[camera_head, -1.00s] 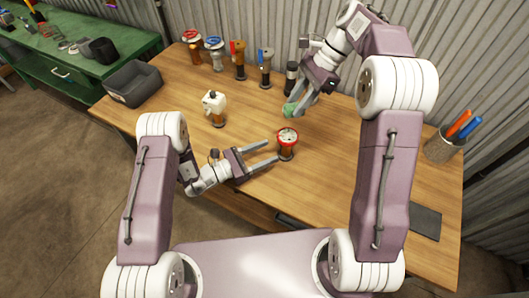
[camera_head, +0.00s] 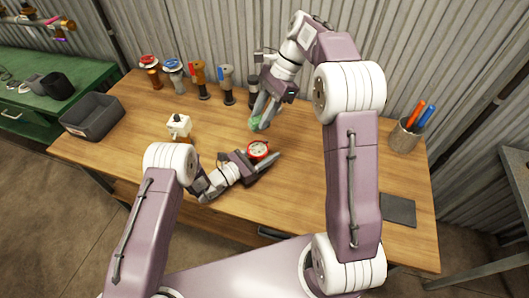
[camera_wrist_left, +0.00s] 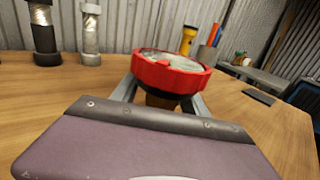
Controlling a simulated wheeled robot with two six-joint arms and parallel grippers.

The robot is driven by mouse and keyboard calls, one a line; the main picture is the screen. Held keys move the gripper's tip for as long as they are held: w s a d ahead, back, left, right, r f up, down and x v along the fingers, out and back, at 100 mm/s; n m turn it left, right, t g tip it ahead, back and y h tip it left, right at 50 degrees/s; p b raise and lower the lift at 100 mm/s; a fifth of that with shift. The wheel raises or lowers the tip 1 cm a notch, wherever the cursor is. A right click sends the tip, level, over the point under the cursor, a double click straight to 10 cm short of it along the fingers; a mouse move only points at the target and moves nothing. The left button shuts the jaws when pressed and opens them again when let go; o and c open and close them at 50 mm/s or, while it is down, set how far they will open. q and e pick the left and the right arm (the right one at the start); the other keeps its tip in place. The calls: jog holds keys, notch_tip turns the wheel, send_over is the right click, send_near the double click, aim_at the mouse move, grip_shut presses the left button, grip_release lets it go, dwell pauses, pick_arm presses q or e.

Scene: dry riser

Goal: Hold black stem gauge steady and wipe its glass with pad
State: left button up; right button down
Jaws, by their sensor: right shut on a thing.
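The gauge (camera_head: 258,149) has a red rim and a pale glass face turned up. It stands upright near the table's middle, and the left wrist view shows it close up (camera_wrist_left: 171,72), with a black collar and a brownish part under the rim. My left gripper (camera_head: 272,154) reaches in low from the left. Its fingers lie on either side of the gauge below the rim and look apart from it. My right gripper (camera_head: 264,112) is shut on a green pad (camera_head: 257,123), held just behind and above the gauge, apart from the glass.
Several valve-like fittings (camera_head: 200,80) stand along the back edge. A white-topped fitting (camera_head: 179,125) stands left of the gauge. A grey bin (camera_head: 92,117) is at the left end. A pen cup (camera_head: 403,137) and a dark mat (camera_head: 398,209) are at right. The table right of the gauge is partly clear.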

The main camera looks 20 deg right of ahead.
aim_at(253, 121)
pick_arm(q)
grip_shut()
pick_arm(e)
jog(key=shift+s+a+f+y, duration=0.15)
jog(key=shift+a+f+y, duration=0.1)
jog(key=shift+a+y, duration=0.35)
jog(key=shift+s+a+f+y, duration=0.15)
jog(key=shift+a+f+y, duration=0.2)
jog(key=shift+a, duration=0.45)
jog(key=shift+f, duration=2.9)
jog(key=shift+s+a+f, duration=0.15)
jog(key=shift+a+f, duration=0.1)
jog(key=shift+a, duration=0.45)
